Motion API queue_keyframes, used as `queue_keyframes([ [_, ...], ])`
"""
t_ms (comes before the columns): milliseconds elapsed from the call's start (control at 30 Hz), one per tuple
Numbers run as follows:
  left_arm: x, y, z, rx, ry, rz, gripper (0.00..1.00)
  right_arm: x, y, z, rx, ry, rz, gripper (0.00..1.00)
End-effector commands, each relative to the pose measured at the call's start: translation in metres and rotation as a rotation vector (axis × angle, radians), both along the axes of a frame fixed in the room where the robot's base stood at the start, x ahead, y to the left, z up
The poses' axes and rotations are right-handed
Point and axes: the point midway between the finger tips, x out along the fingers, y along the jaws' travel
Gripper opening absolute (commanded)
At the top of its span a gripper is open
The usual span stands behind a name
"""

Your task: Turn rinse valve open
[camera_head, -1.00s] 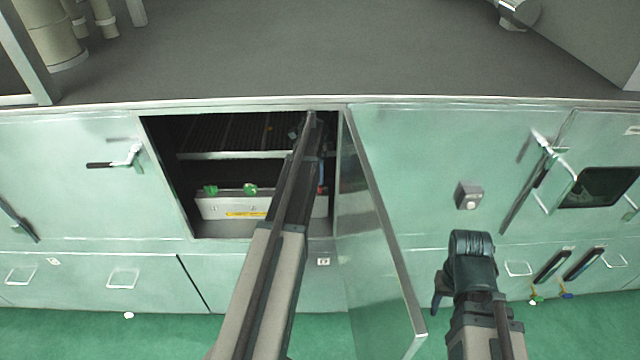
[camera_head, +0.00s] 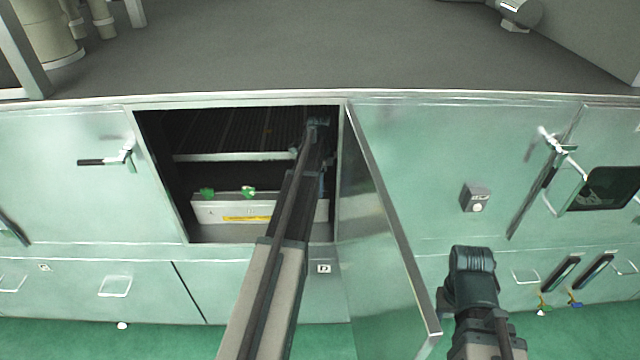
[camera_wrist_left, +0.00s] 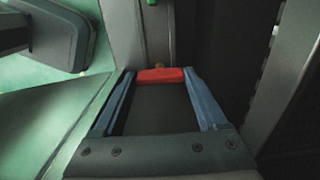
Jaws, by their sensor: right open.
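My left arm reaches into the dark open cabinet bay (camera_head: 258,235) in the head view. Its end (camera_head: 317,125) is near the bay's right side, and its fingers are not clear there. In the left wrist view, a red bar-shaped handle (camera_wrist_left: 160,75), perhaps the rinse valve's, lies crosswise between the blue fingertips of my left gripper (camera_wrist_left: 160,80). The fingers stand apart with the red part's ends close to both; I cannot tell whether they grip it. The valve body is not clearly visible. My right gripper (camera_head: 465,275) is open and empty, low in front of the cabinet.
The cabinet door (camera_head: 385,225) stands open just right of my left arm. A white box (camera_head: 230,212) with green knobs sits in the bay, below a rack (camera_head: 235,157). Closed panels and drawers flank it. A small grey box (camera_head: 475,198) is on the right panel.

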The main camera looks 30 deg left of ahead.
Motion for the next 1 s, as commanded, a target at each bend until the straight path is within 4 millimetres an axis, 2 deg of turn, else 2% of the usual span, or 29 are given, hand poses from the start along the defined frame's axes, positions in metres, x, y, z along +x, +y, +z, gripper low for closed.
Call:
queue_keyframes([
  [33,0.0001,0.0001,0.0,0.0,0.0,0.0,0.53,0.0,0.0,0.0,0.0,0.0,0.0,0.5],
  [200,0.0001,0.0001,-0.0001,0.0,0.0,0.0,0.23,0.0,0.0,-0.0001,0.0,0.0,0.0,0.5],
  [233,0.0001,0.0001,-0.0001,0.0,0.0,0.0,0.19,0.0,0.0,-0.0001,0.0,0.0,0.0,0.5],
  [567,0.0001,0.0001,-0.0001,0.0,0.0,0.068,0.19,0.0,0.0,-0.0001,0.0,0.0,0.0,0.5],
  [1000,0.0001,0.0001,-0.0001,0.001,-0.001,0.438,0.19,0.0,0.0,-0.0001,0.0,0.0,0.0,0.5],
])
